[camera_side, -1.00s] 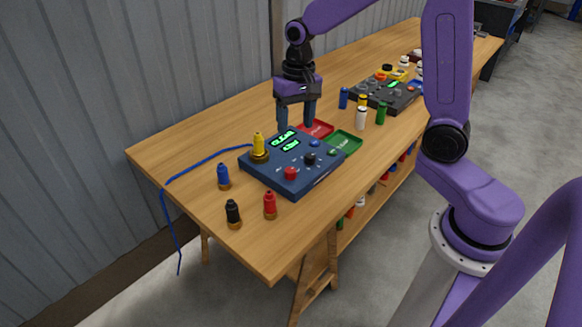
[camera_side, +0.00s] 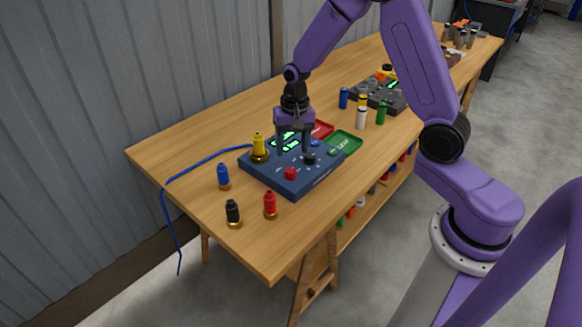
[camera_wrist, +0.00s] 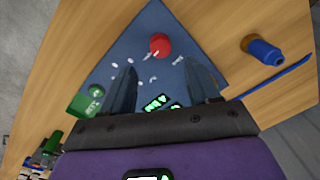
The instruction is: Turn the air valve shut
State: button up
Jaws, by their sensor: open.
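A dark blue control box (camera_side: 293,187) with two lit green displays, a red knob (camera_side: 291,173), a black knob (camera_side: 310,158) and a blue button (camera_side: 315,143) sits on the bench. Its labels are too small to read, so I cannot tell which control is the air valve. My gripper (camera_side: 293,152) is open and points down over the box, one fingertip close to the black knob. In the wrist view the red knob (camera_wrist: 159,45) shows beyond the open fingers (camera_wrist: 163,80). The black knob is not visible there, perhaps hidden by a finger.
A yellow bottle (camera_side: 258,146) stands at the box's left corner. Blue (camera_side: 223,176), black (camera_side: 233,213) and red (camera_side: 270,205) bottles stand nearby. A red tray (camera_side: 322,130) and a green tray (camera_side: 346,143) lie behind. Several small bottles and a second box (camera_side: 385,97) are farther back.

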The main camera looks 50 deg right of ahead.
aim_at(291, 170)
notch_tip(291, 170, down, 8)
jog(key=shift+w+a+r, duration=0.1)
jog(key=shift+a, duration=0.05)
dwell(0.4)
jog(key=c, duration=1)
